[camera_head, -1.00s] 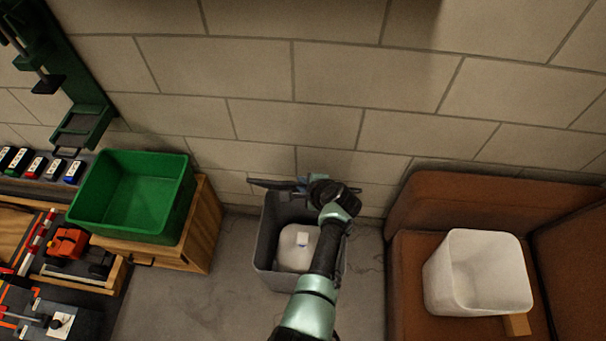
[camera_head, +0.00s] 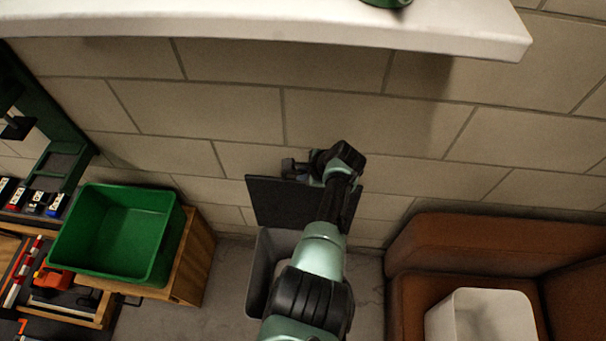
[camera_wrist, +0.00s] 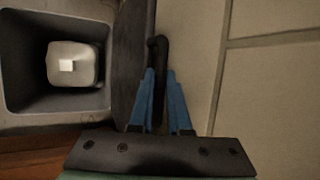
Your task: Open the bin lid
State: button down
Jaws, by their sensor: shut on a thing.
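The grey bin (camera_head: 262,278) stands on the floor by the wall, partly hidden behind my arm in the head view. Its dark lid (camera_head: 280,205) is raised upright at the back of the bin, so the bin mouth is open. In the wrist view the bin (camera_wrist: 14,75) is at left with a white container (camera_wrist: 72,64) inside, and the lid (camera_wrist: 132,60) is seen nearly edge-on. My gripper (camera_wrist: 160,80) has its blue fingers shut on the lid's dark handle (camera_wrist: 158,48). In the head view my gripper (camera_head: 296,168) is at the lid's top edge.
A green crate (camera_head: 72,240) sits on a wooden cabinet (camera_head: 196,262) to the left. A brown sofa (camera_head: 480,245) with a white bin (camera_head: 440,322) on it is at right. A white shelf (camera_head: 270,28) juts from the wall above.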

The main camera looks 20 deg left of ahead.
dwell(0.3)
jog(key=c, duration=1.1)
grip_release()
jog(key=shift+o, duration=1.1)
jog(key=shift+s, duration=0.1)
jog(key=shift+s+d+r+p, duration=0.1)
jog(key=shift+d+r+p, duration=0.15)
jog(key=shift+r+p, duration=0.35)
jog(key=p+v, duration=0.4)
jog(key=v, duration=0.7)
jog(key=shift+d+r, duration=0.2)
jog(key=shift+r, duration=0.15)
jog(key=shift+s+f, duration=0.1)
